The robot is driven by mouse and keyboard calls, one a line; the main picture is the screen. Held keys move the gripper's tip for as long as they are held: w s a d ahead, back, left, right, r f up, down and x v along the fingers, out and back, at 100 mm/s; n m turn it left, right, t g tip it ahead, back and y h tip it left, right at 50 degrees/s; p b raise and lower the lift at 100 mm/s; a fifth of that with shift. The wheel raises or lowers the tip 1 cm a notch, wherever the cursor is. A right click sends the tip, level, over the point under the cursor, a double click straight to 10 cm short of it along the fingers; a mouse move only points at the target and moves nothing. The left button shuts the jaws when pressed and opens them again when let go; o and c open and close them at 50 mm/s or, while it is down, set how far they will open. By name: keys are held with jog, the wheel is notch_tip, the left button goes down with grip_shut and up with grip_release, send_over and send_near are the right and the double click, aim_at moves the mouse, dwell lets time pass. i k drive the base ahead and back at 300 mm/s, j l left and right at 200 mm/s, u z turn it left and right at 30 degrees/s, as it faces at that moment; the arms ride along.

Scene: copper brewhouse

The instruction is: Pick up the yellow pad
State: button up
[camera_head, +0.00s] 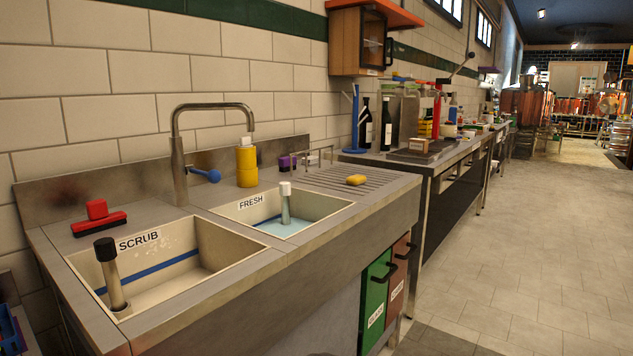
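A small yellow pad (355,180) lies on the ridged drainboard (345,190) at the right end of the sink unit. It looks rounded and lies flat, with clear space around it. My gripper is not in view, and no part of my arm clearly shows. Nothing hides the pad.
The basin marked FRESH (290,212) with a standing plug pipe is left of the pad. The SCRUB basin (180,262) is nearer. A tall faucet (180,150), yellow bottle (246,165) and wire rack (312,160) stand behind. Open floor (510,250) is at right.

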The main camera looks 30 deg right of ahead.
aim_at(355, 180)
jog(key=i+l+u, duration=0.1)
jog(key=l+u, duration=0.35)
jog(key=l, duration=0.15)
jog(key=l+u, duration=0.45)
jog(key=l, duration=0.15)
